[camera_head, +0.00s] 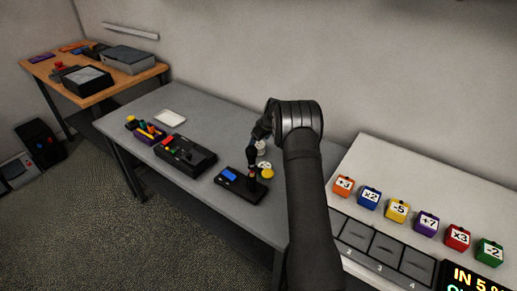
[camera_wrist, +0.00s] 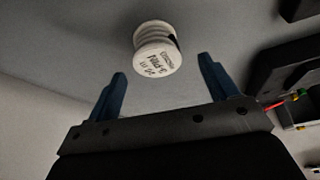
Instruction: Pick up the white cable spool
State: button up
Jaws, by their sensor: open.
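The white cable spool (camera_wrist: 157,48) shows in the wrist view, just beyond the fingertips and roughly centred between them. Its round end with dark printing faces the camera, and its ridged side shows above. My gripper (camera_wrist: 162,68) is open, with two blue fingers spread apart and nothing between them. A clear gap remains between the spool and each finger. In the head view, a small white shape, likely the spool (camera_head: 262,147), is partly hidden by my arm.
A yellow round item (camera_head: 266,170) lies near a black device with a blue screen (camera_head: 240,184). A black case (camera_head: 186,156), colourful items (camera_head: 146,131) and a white tray (camera_head: 170,118) are farther left on the grey table (camera_head: 215,122). Numbered cubes (camera_head: 397,210) stand at right.

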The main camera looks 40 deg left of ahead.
aim_at(259, 144)
jog(key=shift+d+x, duration=0.15)
jog(key=shift+x, duration=1.05)
jog(key=shift+d+x, duration=0.15)
jog(key=shift+x, duration=1)
jog(key=shift+w+f, duration=0.1)
jog(key=c, duration=1.1)
